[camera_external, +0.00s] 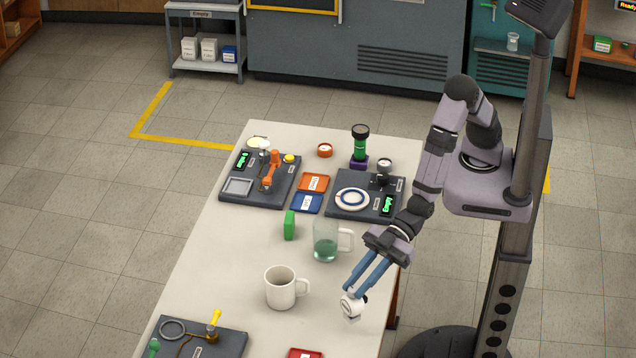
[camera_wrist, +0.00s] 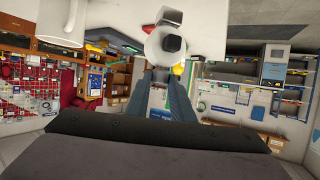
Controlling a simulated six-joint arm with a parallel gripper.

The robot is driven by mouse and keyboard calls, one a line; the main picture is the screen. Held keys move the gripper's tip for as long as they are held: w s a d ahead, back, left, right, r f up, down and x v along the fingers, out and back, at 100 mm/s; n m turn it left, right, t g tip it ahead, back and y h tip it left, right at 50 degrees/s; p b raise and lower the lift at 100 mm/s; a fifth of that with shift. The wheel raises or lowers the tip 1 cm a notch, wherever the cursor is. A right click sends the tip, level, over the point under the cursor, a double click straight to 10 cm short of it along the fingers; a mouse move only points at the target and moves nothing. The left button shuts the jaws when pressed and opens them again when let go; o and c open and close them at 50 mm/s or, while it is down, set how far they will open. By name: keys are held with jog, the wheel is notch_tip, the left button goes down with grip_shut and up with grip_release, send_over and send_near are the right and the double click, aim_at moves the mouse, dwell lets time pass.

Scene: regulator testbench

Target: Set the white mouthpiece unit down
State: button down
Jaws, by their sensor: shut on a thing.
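The white mouthpiece unit (camera_external: 352,306) is a small rounded white piece near the right edge of the white table (camera_external: 230,265). My gripper (camera_external: 355,289) has its two blue fingers shut on it. In the wrist view, the unit (camera_wrist: 163,42) shows a dark round opening and sits between the fingertips (camera_wrist: 165,75). The fingers partly hide it. I cannot tell whether the unit touches the tabletop or hangs just above it.
A white mug (camera_external: 280,290) stands left of the unit, and a greenish glass mug (camera_external: 325,243) stands behind it. A dark board (camera_external: 366,207) holds a white-and-blue ring (camera_external: 352,199). A red tray (camera_external: 305,353) is at the front.

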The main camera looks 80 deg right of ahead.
jog(key=shift+f+p, duration=0.35)
jog(key=shift+f, duration=1.3)
jog(key=shift+f, duration=0.2)
jog(key=c, duration=1.5)
grip_release()
jog(key=shift+c, duration=0.2)
jog(key=shift+r, duration=0.2)
jog(key=shift+s+d, duration=0.1)
jog(key=shift+d, duration=0.1)
jog(key=b+v, duration=0.3)
jog(key=v, duration=0.8)
jog(key=shift+s+d, duration=0.15)
jog(key=shift+d, duration=0.05)
